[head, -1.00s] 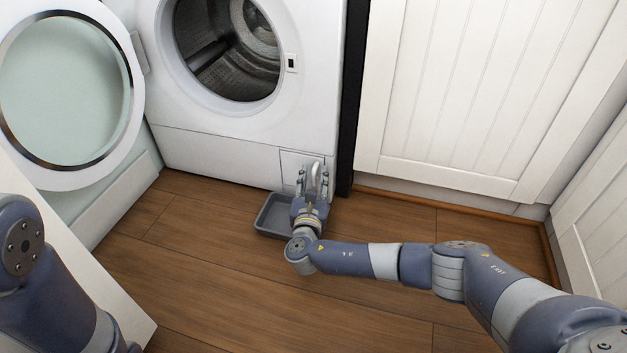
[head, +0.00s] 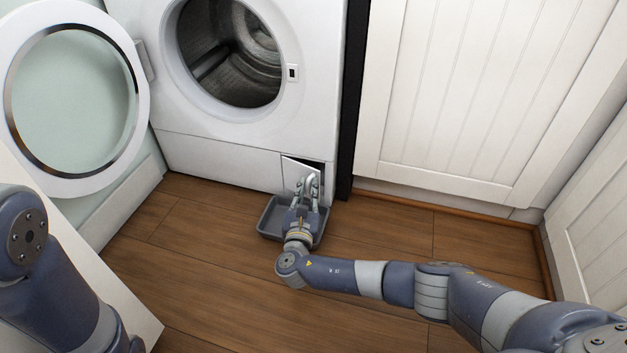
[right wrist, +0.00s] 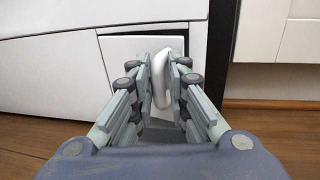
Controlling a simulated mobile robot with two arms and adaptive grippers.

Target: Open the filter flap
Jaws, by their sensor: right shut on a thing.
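The filter flap (head: 295,172) is a small white door at the lower right of the white washing machine (head: 190,150). It stands partly open, swung out at its right side, with a dark gap at its top and right. A white curved handle (right wrist: 160,75) sits on the flap, which also shows in the right wrist view (right wrist: 128,46). My right gripper (head: 309,180) is shut on this handle, with its fingers on both sides of it. Of my left arm only links show at the left edge of the head view; its gripper is out of view.
A grey tray (head: 268,222) lies on the wooden floor below the flap, under my right gripper. The machine's round door (head: 20,120) stands open at the left. White cabinets (head: 450,100) close off the right.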

